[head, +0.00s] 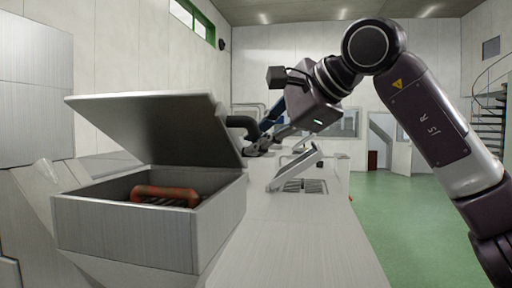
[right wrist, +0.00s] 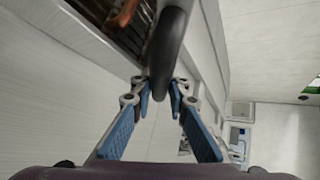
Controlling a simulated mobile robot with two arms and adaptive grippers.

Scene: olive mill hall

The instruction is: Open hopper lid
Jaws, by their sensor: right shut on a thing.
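The hopper lid (head: 160,122) is a grey metal plate, tilted up and open over the hopper (head: 150,232) in the head view. A dark curved handle (head: 241,123) sticks out from the lid's right side. My right gripper (head: 256,147) is at this handle. In the right wrist view the handle (right wrist: 168,50) comes down between the two blue-padded fingers (right wrist: 160,98), which are shut on it. Inside the hopper an orange-red tube-like part (head: 165,195) lies above a dark grate. My left gripper is not in view.
A tilted grey panel (head: 296,166) stands on the metal housing to the right of the hopper. Green floor (head: 395,215) lies open farther right. A spiral stair (head: 490,95) stands at the far right, and grey cabinets (head: 35,90) stand at the left.

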